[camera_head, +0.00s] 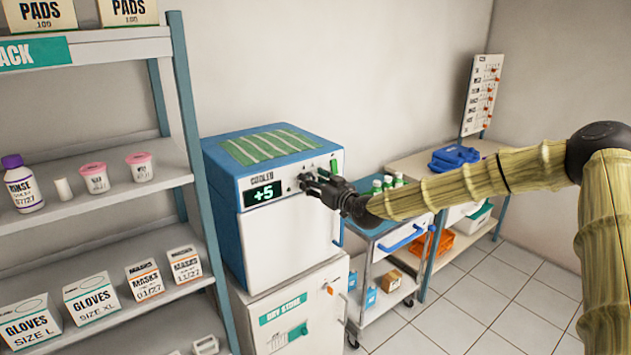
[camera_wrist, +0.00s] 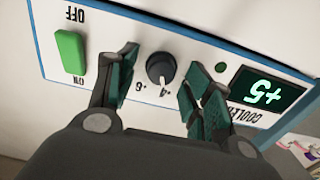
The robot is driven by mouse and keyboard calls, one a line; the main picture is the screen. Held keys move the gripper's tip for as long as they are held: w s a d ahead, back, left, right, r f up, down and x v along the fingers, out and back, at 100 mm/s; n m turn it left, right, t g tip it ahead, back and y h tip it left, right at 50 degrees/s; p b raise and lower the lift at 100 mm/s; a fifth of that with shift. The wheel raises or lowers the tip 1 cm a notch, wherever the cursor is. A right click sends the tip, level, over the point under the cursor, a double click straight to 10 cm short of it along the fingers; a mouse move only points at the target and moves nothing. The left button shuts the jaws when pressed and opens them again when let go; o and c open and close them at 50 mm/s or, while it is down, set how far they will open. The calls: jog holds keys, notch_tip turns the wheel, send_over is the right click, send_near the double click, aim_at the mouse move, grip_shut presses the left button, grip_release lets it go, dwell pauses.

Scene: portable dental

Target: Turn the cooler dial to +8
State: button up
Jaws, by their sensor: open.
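The blue and white cooler (camera_head: 293,245) stands on a white cabinet, and its display (camera_head: 263,194) reads +5. The display also shows upside down in the wrist view (camera_wrist: 266,91). The dark round cooler dial (camera_wrist: 161,68) has a light pointer mark, with small numbers around it, partly hidden. My gripper (camera_head: 312,183) is at the cooler's control panel. In the wrist view my gripper (camera_wrist: 158,80) is open, with one finger on each side of the dial and visible gaps between. In the head view my gripper hides the dial.
A green ON/OFF switch (camera_wrist: 70,52) sits beside the dial on the panel. A green striped cloth (camera_head: 265,146) lies on the cooler. A shelf rack (camera_head: 190,150) stands at left. A trolley (camera_head: 378,228) with bottles stands right of the cooler, below my arm.

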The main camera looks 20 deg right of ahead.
jog(key=c, duration=1)
jog(key=shift+f+m+b, duration=0.15)
jog(key=shift+m+b, duration=0.15)
jog(key=shift+b, duration=0.25)
jog(key=shift+d+m+b, duration=0.15)
jog(key=shift+m+b, duration=4.7)
jog(key=shift+b, duration=0.25)
jog(key=shift+d+m+b, duration=0.15)
jog(key=shift+m+b, duration=4.7)
jog(key=shift+b, duration=0.25)
